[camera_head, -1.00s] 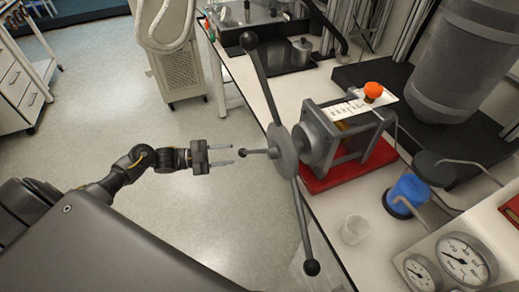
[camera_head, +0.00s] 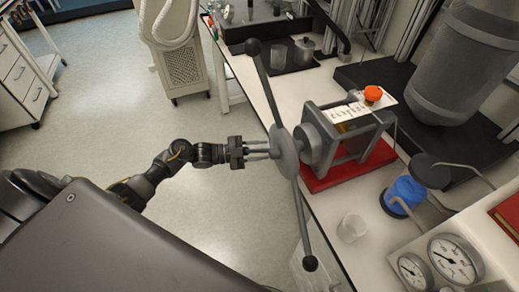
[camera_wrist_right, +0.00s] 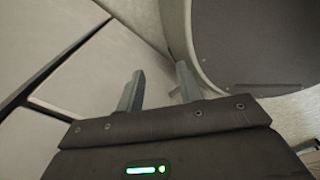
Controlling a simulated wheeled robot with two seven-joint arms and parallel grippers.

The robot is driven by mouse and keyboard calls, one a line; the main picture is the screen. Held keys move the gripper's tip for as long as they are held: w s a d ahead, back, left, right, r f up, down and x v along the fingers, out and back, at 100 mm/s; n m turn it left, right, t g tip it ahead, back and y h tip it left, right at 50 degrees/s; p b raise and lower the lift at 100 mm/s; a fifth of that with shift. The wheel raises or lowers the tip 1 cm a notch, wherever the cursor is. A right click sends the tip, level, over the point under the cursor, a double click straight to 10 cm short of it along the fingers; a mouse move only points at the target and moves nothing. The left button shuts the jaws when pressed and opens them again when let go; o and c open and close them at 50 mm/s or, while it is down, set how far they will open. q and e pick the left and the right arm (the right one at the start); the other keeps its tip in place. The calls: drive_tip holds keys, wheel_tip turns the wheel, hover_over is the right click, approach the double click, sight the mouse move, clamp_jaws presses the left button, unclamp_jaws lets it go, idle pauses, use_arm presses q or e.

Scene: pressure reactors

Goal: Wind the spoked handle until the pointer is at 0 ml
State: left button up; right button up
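The spoked handle's grey hub disc (camera_head: 284,152) faces left on the grey screw press (camera_head: 318,142), which stands on a red base. One spoke with a black ball points up and one points down. A third points left toward me. My left gripper (camera_head: 268,149) reaches in from the left with its fingers on either side of this third spoke, close to the disc. Its fingers look spread, with the spoke between them. The scale plate (camera_head: 347,113) lies on top of the press; its pointer is too small to read. My right gripper (camera_wrist_right: 160,75) is open and empty in the right wrist view.
An orange knob (camera_head: 373,93) sits by the scale. A large grey cylinder (camera_head: 455,60) stands behind.

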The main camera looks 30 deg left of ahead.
use_arm(q)
clamp_jaws()
drive_tip(key=shift+a+r, duration=0.1)
drive_tip(key=w+a+r+m+y, duration=0.1)
drive_tip(key=w+a+r+m, duration=0.1)
drive_tip(key=r+m, duration=0.3)
drive_tip(key=w+a+r+m+y+b, duration=0.1)
drive_tip(key=r+m, duration=0.4)
drive_tip(key=r, duration=0.8)
drive_tip(key=shift+w+a+r+y+b, duration=0.2)
drive_tip(key=shift+w+a+y+b, duration=0.1)
drive_tip(key=shift+w+a+y, duration=0.3)
drive_tip(key=shift+s, duration=0.1)
